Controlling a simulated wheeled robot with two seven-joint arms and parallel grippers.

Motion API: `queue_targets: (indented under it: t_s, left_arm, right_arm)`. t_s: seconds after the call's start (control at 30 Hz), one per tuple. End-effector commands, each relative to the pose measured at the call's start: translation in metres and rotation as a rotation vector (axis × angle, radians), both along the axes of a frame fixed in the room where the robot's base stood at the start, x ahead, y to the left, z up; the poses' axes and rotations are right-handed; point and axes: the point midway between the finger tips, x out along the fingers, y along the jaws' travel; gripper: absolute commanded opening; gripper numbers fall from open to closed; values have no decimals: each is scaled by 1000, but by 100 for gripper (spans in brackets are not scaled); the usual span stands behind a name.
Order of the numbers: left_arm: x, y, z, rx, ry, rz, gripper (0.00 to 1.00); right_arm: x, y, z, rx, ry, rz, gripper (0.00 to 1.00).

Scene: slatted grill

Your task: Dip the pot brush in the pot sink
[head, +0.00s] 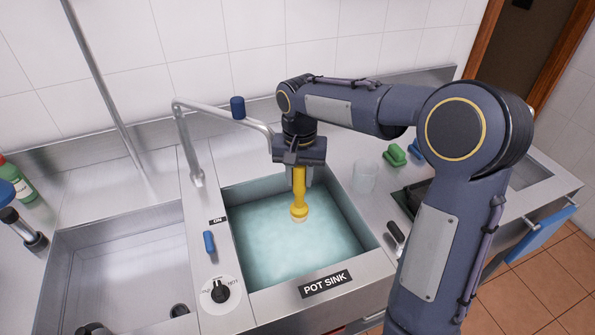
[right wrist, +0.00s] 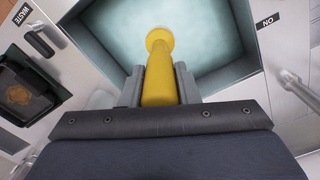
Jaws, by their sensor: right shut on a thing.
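The yellow pot brush (head: 299,195) is held upright, head down, over the pot sink (head: 243,262), which holds pale blue-green water. My right gripper (head: 299,176) is shut on the brush's handle. In the right wrist view the brush (right wrist: 159,75) stands between the two grey fingers of the gripper (right wrist: 160,85), with its round head toward the water. The brush head looks at or just above the water surface; I cannot tell whether it touches. The bristles are mostly hidden. My left gripper does not show in the head view.
A metal faucet (head: 185,140) stands at the sink's back left. An empty basin (head: 120,265) lies to the left. A clear glass (head: 365,176) and green sponge-like blocks (head: 395,155) stand to the right. A dial (head: 220,292) and blue lever (head: 209,242) sit between the basins.

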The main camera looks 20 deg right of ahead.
Motion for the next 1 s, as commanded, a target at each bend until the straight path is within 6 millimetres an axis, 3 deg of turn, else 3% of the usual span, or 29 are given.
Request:
queue_targets:
  t_s: [0.03, 0.5, 1.0]
  left_arm:
    - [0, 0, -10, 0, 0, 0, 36]
    - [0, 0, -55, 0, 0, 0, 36]
    - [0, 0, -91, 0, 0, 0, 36]
  right_arm:
    - [0, 0, -11, 0, 0, 0, 6]
    - [0, 0, -63, 0, 0, 0, 6]
    - [0, 0, -117, 1, 1, 0, 6]
